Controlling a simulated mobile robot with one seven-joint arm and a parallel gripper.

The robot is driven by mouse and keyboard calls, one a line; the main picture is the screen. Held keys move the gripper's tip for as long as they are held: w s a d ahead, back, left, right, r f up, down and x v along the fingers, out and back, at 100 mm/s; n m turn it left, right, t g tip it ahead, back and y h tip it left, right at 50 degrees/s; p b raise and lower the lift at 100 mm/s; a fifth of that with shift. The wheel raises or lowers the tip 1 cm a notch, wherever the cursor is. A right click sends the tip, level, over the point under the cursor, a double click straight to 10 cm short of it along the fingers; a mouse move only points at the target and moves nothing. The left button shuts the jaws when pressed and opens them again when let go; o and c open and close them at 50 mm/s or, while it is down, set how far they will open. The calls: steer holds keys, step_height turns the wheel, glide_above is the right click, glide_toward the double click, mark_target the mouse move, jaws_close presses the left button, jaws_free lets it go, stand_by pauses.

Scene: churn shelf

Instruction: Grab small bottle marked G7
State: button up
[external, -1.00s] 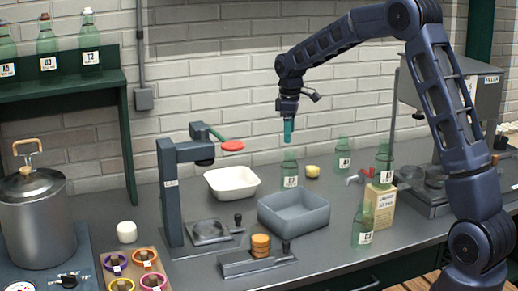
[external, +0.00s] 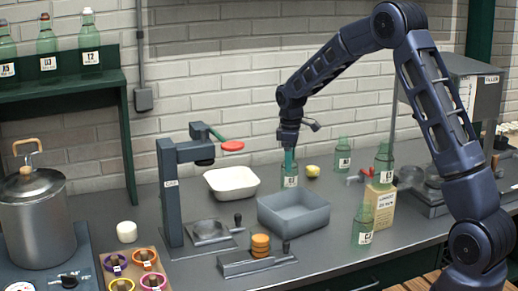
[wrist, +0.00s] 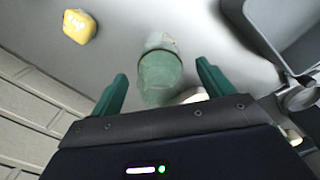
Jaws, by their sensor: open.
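A small green glass bottle (external: 290,179) with a white label stands on the grey counter behind the grey bin. My gripper (external: 289,158) points down at its top, and the fingers overlap the bottle's neck in the external view. In the wrist view the bottle (wrist: 160,74) shows between the two green fingers of my gripper (wrist: 160,82), with a gap on each side. The fingers are open and hold nothing. The label's text is too small to read. Other green bottles stand to the right: one at the back (external: 343,157), one on a box (external: 383,164), one in front (external: 363,222).
A grey bin (external: 294,213) stands just in front of the bottle; it also shows in the wrist view (wrist: 262,45). A white basin (external: 231,183) is to the left. A yellow item (external: 312,171) lies close by on the right. The brick wall (external: 240,90) is behind.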

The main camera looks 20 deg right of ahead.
steer(key=shift+f, duration=0.75)
steer(key=c, duration=1.2)
steer(key=shift+o, duration=0.2)
steer(key=shift+r, duration=0.1)
